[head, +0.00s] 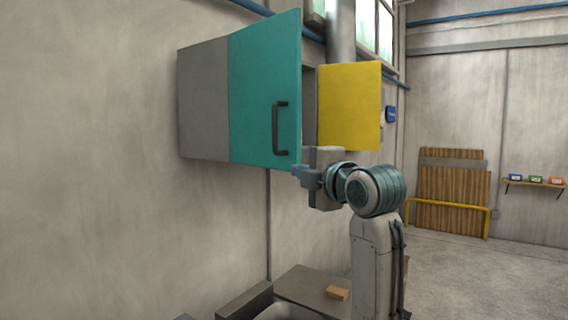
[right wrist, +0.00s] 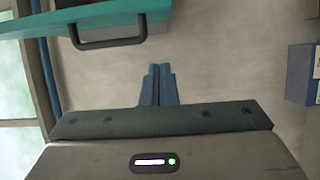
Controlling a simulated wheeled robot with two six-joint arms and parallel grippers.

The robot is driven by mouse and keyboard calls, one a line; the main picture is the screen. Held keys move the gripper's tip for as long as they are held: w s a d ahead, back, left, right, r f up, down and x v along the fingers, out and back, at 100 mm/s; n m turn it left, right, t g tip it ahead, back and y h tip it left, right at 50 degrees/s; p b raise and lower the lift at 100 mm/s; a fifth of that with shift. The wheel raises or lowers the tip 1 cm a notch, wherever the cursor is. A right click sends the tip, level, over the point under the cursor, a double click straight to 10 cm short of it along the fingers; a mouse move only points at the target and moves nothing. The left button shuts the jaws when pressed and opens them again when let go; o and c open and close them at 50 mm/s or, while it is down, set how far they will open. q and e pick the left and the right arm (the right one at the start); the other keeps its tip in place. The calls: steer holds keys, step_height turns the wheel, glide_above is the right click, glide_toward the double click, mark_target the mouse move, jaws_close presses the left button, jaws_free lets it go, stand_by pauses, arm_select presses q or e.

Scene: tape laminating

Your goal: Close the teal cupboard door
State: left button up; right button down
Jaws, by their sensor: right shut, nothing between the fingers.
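The teal cupboard door (head: 255,100) is on the wall cupboard in the head view and stands open, its right edge swung out from the cupboard. A dark bar handle (head: 280,128) is near that right edge. My right gripper (head: 296,170) is shut and empty, just below the door's lower right corner, pointing left. In the right wrist view, the blue fingertips (right wrist: 158,72) are together, apart from the teal door (right wrist: 95,14) and its handle (right wrist: 108,42). Most of the cupboard's inside is hidden behind the door. My left gripper is not in view.
A grey cupboard side (head: 203,100) adjoins the teal door on the left. A yellow door or panel (head: 350,105) is to the right, behind my right arm. Below are a grey worktop (head: 300,288) and a small tan block (head: 338,293). The wall at left is bare.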

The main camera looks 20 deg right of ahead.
mark_target(288, 162)
steer(key=p+x, duration=0.2)
steer(key=x, duration=0.1)
steer(key=d+p+x, duration=0.1)
steer(key=p+x, duration=0.1)
steer(key=x, duration=0.2)
steer(key=p+x, duration=0.2)
steer(key=x, duration=0.1)
steer(key=shift+w+d+r+p, duration=0.35)
steer(key=shift+w+d+p, duration=0.05)
steer(key=shift+w+d+f, duration=0.15)
steer(key=shift+w+d, duration=0.05)
steer(key=shift+d, duration=0.55)
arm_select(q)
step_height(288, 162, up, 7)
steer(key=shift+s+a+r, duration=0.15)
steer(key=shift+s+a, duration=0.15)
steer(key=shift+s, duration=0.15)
arm_select(e)
steer(key=shift+a, duration=0.15)
steer(key=shift+a, duration=0.1)
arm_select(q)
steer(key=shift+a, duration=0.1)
